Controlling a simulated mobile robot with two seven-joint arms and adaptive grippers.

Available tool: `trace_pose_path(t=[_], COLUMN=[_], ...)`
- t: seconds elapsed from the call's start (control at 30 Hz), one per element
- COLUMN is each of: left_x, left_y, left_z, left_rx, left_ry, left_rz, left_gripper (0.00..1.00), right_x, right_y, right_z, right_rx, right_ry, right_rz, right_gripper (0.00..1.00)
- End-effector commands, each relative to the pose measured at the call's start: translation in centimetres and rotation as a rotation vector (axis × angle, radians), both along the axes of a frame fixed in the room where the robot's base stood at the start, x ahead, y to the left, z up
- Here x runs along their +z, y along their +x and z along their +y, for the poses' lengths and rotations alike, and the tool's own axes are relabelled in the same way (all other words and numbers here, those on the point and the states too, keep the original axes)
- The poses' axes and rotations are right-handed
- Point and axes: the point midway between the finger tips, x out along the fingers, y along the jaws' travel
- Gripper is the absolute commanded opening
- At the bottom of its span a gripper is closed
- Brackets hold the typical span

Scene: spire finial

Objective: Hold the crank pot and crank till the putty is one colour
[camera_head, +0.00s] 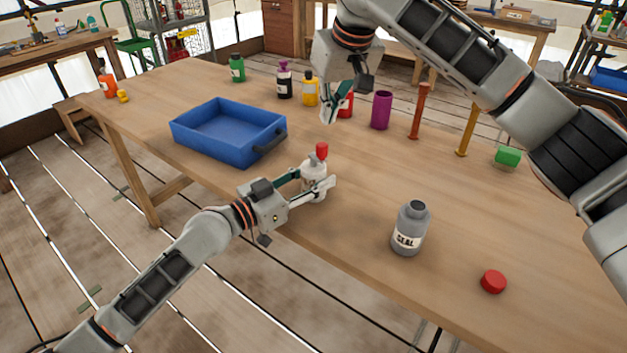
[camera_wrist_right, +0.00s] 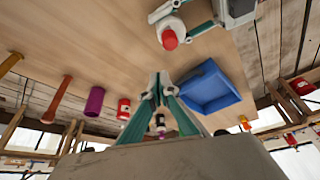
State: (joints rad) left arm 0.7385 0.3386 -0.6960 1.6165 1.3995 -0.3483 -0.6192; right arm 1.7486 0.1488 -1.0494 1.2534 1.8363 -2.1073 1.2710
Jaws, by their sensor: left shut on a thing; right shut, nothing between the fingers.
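The crank pot (camera_head: 314,180) is a pale, small pot with a red knob (camera_head: 322,150) on top, standing near the table's front edge. My left gripper (camera_head: 318,186) is shut around the pot's body. The pot and red knob also show at the top of the right wrist view (camera_wrist_right: 170,32). My right gripper (camera_head: 333,108) is shut and empty, raised above the table behind the pot; its fingers also show in the right wrist view (camera_wrist_right: 159,90). It is apart from the knob. The putty inside the pot cannot be seen.
A blue tray (camera_head: 180,133) stands left of the pot. A grey SEAL bottle (camera_head: 409,230) and a red cap (camera_head: 493,282) are at the right front. A purple cylinder (camera_head: 381,110), orange post (camera_head: 419,112), yellow post (camera_head: 467,130), green block (camera_head: 508,156) and several bottles stand behind.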

Motion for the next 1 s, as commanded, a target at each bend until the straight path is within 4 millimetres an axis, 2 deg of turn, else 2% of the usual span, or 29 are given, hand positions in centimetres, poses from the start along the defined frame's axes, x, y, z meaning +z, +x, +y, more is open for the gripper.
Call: trace_pose_path(t=[0.1,0.3,1.0], left_x=[0.0,0.0,0.0], left_y=[0.0,0.0,0.0], left_z=[0.0,0.0,0.0], left_rx=[0.000,0.000,0.000], left_ry=[0.000,0.000,0.000], left_rz=[0.000,0.000,0.000], left_gripper=[0.14,0.14,0.14], right_x=[-1.3,-2.7,-3.0], right_y=[0.0,0.0,0.0], right_z=[0.0,0.0,0.0], right_rx=[-0.002,0.000,0.001], right_ry=[0.001,0.001,0.000], right_rz=[0.000,-0.002,-0.002], right_gripper=[0.00,0.00,0.00])
